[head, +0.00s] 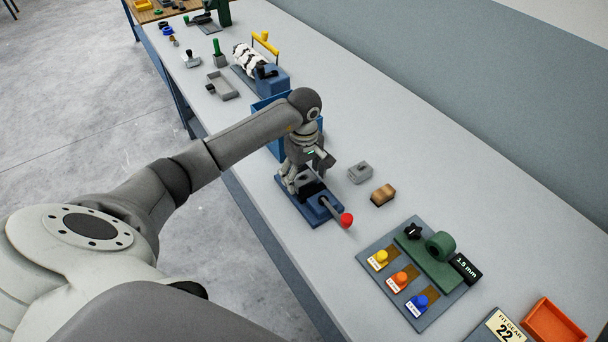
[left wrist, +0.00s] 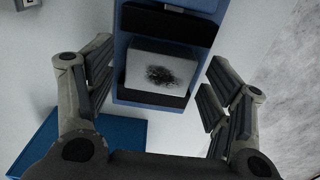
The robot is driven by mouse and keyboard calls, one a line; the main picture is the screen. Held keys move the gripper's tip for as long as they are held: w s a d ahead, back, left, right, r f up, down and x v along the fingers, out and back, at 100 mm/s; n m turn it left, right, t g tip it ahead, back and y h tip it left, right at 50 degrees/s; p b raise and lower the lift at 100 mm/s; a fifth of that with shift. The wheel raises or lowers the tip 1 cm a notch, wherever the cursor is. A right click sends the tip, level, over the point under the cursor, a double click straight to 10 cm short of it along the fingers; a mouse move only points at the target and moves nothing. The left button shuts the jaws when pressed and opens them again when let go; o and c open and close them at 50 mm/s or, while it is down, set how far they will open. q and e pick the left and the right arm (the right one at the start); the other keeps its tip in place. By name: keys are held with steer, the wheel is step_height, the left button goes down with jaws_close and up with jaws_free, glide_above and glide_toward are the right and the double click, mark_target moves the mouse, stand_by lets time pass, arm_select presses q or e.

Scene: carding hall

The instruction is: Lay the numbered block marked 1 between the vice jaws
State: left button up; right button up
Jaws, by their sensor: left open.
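A blue vice (head: 325,211) with a red-knobbed handle stands on the bench under my left gripper. In the left wrist view the vice (left wrist: 167,41) shows two dark jaws.
A wooden-topped block (head: 383,194) lies near the grey block. A plate with coloured knobs (head: 376,244) and an orange tray (head: 553,322) are nearer. A blue bin (head: 272,149) is behind the vice. The bench right of the blocks is clear.

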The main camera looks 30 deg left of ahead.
mark_target(304, 178)
arm_select(q)
step_height(304, 178, up, 12)
steer(key=b, duration=0.4)
steer(key=shift+r, duration=0.25)
steer(key=shift+s+f, duration=0.1)
